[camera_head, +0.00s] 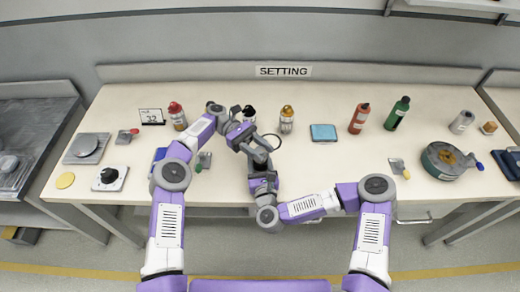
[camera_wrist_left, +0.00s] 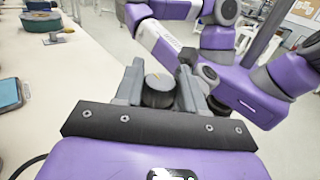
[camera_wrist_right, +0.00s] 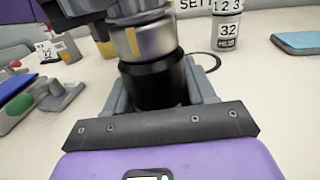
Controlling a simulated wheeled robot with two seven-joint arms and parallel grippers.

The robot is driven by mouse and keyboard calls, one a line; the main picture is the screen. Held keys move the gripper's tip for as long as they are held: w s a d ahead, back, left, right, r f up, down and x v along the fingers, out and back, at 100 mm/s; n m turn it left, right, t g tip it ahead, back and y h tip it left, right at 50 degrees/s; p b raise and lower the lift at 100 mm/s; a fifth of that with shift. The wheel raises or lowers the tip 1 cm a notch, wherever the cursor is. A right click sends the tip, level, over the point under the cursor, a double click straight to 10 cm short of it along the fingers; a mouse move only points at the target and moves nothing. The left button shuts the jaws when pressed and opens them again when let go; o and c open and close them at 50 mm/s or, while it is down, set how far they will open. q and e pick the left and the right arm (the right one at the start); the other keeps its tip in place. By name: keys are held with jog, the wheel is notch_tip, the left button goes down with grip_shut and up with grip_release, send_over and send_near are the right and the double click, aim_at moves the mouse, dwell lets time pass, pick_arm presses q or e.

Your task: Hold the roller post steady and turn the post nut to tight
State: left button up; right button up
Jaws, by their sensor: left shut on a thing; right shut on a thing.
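My left gripper (camera_head: 257,150) and right gripper (camera_head: 262,172) meet over the middle of the bench, at the same small part. In the right wrist view, my right gripper (camera_wrist_right: 158,100) is shut on the black lower cylinder of the roller post (camera_wrist_right: 152,84). A silvery band with a yellow mark, seemingly the post nut (camera_wrist_right: 153,42), sits above it. My left gripper (camera_wrist_left: 160,95) is shut around the upper end, whose grey top with a yellow line shows in the left wrist view (camera_wrist_left: 158,80). The fingers hide most of the part in the head view.
Behind stand small bottles, including a red-capped bottle (camera_head: 177,115) and a yellow-capped bottle (camera_head: 287,118). A blue pad (camera_head: 323,132) lies to their right. A SETTING sign (camera_head: 283,71) is on the back edge. A green round device (camera_head: 446,160) stands at right.

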aim_at(260, 150)
pick_arm(q)
jog(key=shift+f+g, duration=0.1)
jog(key=shift+g, duration=0.2)
jog(key=o, duration=0.9)
jog(key=shift+o, duration=0.2)
jog(key=shift+r, duration=0.2)
notch_tip(260, 150, up, 10)
jog(key=shift+f, duration=0.1)
jog(key=shift+o, duration=0.2)
